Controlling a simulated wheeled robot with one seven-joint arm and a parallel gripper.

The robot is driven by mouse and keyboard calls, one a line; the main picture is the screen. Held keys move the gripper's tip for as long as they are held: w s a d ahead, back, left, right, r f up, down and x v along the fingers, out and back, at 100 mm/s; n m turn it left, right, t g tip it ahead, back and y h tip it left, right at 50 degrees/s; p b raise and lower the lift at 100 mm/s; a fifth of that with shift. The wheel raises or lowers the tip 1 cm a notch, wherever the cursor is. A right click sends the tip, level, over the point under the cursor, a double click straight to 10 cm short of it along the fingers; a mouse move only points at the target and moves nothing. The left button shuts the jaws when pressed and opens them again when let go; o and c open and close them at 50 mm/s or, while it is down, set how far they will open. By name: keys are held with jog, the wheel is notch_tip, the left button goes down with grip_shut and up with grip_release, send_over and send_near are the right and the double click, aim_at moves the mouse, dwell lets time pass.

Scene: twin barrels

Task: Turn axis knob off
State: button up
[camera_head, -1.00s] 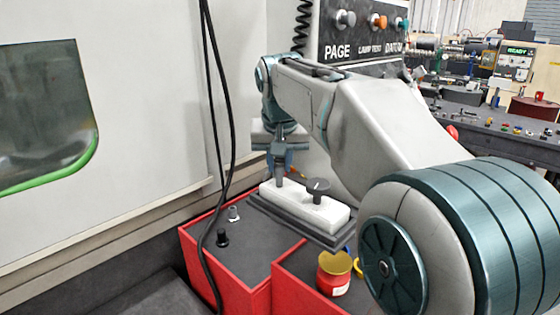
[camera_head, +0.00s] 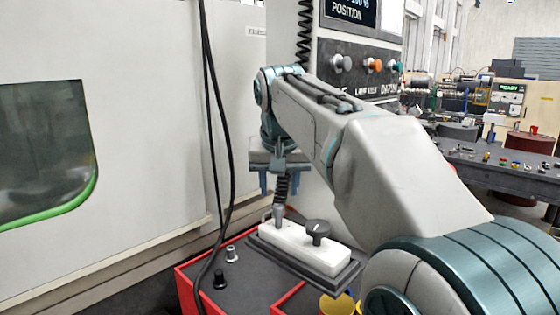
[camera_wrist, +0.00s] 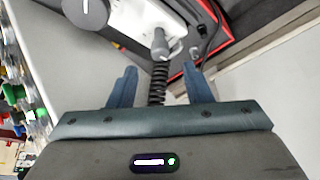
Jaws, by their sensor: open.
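A white box (camera_head: 300,250) on a dark base has a round black knob (camera_head: 317,230) with a pale mark line on its top. The knob also shows at the top left of the wrist view (camera_wrist: 85,10), partly cut off by the frame edge. A grey cylindrical fitting (camera_head: 278,215) stands at the box's left end, with a black coiled cable above it. My gripper (camera_head: 281,188) is open and empty above this fitting, to the left of the knob and apart from it. In the wrist view, my gripper (camera_wrist: 160,70) has the coiled cable showing between its fingers.
Two small knobs (camera_head: 231,254) stand on the red-sided cabinet (camera_head: 250,285) left of the box. Black cables (camera_head: 212,130) hang left of my arm. A control panel (camera_head: 365,70) with coloured buttons rises behind it. A yellow-topped container (camera_head: 336,303) is in front.

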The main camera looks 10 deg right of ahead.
jog(key=v, duration=0.8)
jog(key=shift+r, duration=0.1)
